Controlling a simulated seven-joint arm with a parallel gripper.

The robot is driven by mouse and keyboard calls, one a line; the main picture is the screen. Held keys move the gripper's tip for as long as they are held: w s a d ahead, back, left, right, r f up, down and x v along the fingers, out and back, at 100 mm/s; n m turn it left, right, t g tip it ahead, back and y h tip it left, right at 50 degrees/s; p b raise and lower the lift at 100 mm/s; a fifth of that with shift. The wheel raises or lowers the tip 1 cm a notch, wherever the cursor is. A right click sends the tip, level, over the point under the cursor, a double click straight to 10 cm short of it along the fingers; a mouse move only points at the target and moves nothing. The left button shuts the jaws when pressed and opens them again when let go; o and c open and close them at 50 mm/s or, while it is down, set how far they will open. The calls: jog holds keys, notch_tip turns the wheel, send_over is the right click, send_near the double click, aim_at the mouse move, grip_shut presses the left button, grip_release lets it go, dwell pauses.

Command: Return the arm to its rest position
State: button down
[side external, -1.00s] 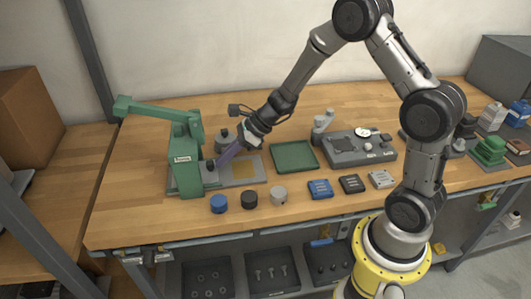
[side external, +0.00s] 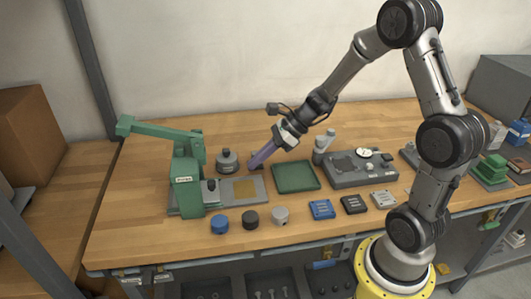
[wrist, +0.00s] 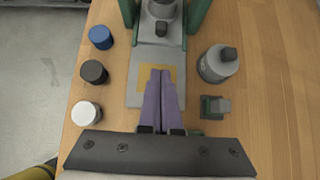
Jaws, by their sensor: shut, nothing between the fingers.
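My gripper (side external: 259,159) has long purple fingers and is shut with nothing between them. In the side external view it hangs above the table, at the back right of the green press's grey base plate (side external: 222,194). In the wrist view the shut fingers (wrist: 160,100) point toward the press and overlap the plate's yellow patch (wrist: 173,70). The green press (side external: 187,180) stands at the left of the table with its lever arm reaching left. My arm is bent high above the bench.
Blue (side external: 220,224), black (side external: 250,219) and grey (side external: 280,215) knobs line the front. A grey cylinder (side external: 228,161) stands behind the plate. A green tray (side external: 296,177) and a grey fixture (side external: 360,168) lie to the right. Blue, black and white blocks sit before them. Air above the table is open.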

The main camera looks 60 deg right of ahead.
jog(key=s+a+r+n+h, duration=0.1)
jog(key=s+a+r+n, duration=1.05)
jog(key=r, duration=0.25)
jog(key=s+d+f+n+h, duration=0.1)
jog(key=s+d+n+h, duration=0.4)
jog(key=s+n, duration=0.7)
jog(key=d+n, duration=0.2)
jog(key=n, duration=0.1)
jog(key=shift+d+f+g, duration=0.2)
jog(key=shift+f+g, duration=0.05)
jog(key=shift+g, duration=0.15)
